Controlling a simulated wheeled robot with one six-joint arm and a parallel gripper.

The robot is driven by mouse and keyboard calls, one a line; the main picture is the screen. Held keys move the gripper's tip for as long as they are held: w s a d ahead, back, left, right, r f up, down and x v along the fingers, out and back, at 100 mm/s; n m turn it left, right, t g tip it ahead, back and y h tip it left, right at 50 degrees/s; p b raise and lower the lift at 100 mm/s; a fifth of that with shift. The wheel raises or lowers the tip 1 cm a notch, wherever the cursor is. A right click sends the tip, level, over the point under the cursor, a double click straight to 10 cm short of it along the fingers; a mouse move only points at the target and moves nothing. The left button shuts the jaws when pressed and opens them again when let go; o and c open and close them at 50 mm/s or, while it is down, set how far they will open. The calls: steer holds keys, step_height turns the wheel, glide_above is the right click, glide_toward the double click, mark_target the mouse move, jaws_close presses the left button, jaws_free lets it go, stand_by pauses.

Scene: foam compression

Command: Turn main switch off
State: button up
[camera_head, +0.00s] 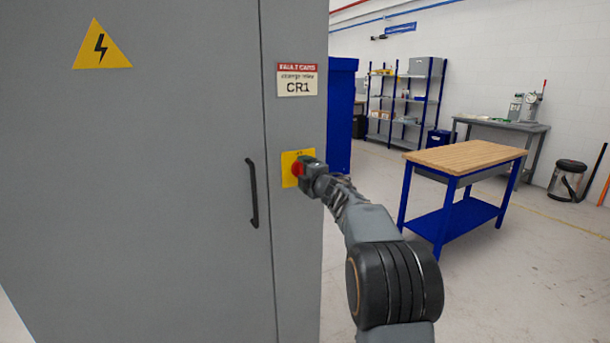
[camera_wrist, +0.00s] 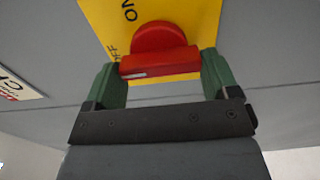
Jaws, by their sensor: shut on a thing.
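The main switch (camera_wrist: 160,52) is a red rotary knob with a bar-shaped handle on a yellow plate (camera_wrist: 107,18). The plate carries the letters ON and part of OFF in the wrist view. In the head view the red switch (camera_head: 297,168) and yellow plate (camera_head: 287,181) are on the right side of the grey cabinet front. My gripper (camera_wrist: 160,80) has green fingers on both sides of the red handle and is shut on it. In the head view my gripper (camera_head: 305,170) partly covers the switch and plate.
The grey cabinet (camera_head: 180,150) has a black door handle (camera_head: 252,193), a warning sign (camera_head: 101,46) and a CR1 label (camera_head: 297,79). A wood-topped blue workbench (camera_head: 467,156) stands at right. Open floor lies between them.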

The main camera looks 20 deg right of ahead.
steer(key=o, duration=0.8)
steer(key=s+d+b, duration=0.1)
steer(key=s, duration=1.2)
steer(key=shift+s+d+b, duration=0.3)
steer(key=shift+s+b, duration=0.05)
steer(key=shift+b, duration=0.05)
